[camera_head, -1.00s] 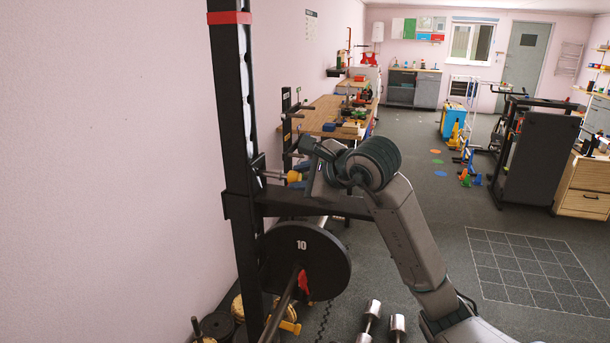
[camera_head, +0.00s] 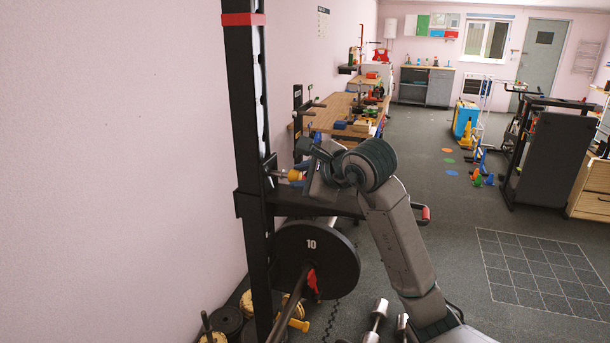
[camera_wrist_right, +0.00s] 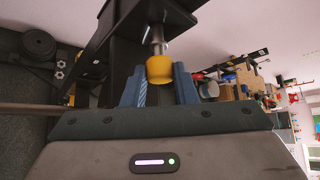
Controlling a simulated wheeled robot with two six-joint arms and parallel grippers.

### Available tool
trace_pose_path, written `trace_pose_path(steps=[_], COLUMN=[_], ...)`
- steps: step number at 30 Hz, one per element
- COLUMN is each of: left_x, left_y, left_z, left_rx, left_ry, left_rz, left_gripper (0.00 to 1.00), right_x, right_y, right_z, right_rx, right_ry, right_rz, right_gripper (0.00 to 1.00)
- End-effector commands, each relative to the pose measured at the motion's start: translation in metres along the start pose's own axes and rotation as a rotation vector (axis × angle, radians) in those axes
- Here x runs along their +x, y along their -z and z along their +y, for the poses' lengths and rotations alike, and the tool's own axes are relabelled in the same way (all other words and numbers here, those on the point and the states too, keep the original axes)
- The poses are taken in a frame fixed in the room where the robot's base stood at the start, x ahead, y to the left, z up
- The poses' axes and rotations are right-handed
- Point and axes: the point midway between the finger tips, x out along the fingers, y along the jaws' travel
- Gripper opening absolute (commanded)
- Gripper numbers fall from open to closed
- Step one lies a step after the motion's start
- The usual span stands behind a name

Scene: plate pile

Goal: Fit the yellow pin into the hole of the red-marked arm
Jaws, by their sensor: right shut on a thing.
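The yellow pin (camera_head: 294,175) has a yellow knob and a metal shaft, pointing left toward the black upright. My right gripper (camera_head: 303,173) is shut on its knob. In the right wrist view the knob (camera_wrist_right: 159,69) sits between the blue fingertips, and the shaft (camera_wrist_right: 157,35) runs up to the black metal. The black arm (camera_head: 325,203) reaches right from the upright, just below the pin, with a red-marked end (camera_head: 425,214). The shaft's tip and the hole are hidden, so I cannot tell how far the tip is in. My left gripper is out of view.
The black upright (camera_head: 245,110) carries a red band (camera_head: 243,19). A weight plate marked 10 (camera_head: 318,262) hangs on a bar below the arm. A wooden workbench (camera_head: 335,110) stands behind. Dumbbells (camera_head: 378,318) lie on the floor. Open floor lies to the right.

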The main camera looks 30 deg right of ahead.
Motion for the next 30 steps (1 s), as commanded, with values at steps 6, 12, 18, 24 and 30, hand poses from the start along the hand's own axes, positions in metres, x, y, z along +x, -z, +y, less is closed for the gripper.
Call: trace_pose_path(steps=[6,12,18,24,30], left_x=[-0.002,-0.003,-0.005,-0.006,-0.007], left_y=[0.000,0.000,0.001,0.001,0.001], left_z=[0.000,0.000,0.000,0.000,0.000], left_rx=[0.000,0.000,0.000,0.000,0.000], left_ry=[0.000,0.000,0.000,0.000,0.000], left_rz=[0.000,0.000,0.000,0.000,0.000], left_gripper=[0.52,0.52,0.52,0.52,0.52], right_x=[0.004,0.008,0.012,0.016,0.018], right_y=[-0.004,-0.007,-0.010,-0.014,-0.015], right_z=[0.000,-0.001,-0.001,-0.001,0.000], right_rx=[0.001,0.002,0.000,0.001,0.000], right_ry=[0.000,0.001,0.001,0.001,0.000], right_rz=[-0.002,-0.002,-0.002,-0.002,-0.001], right_gripper=[0.01,0.01,0.01,0.01,0.34])
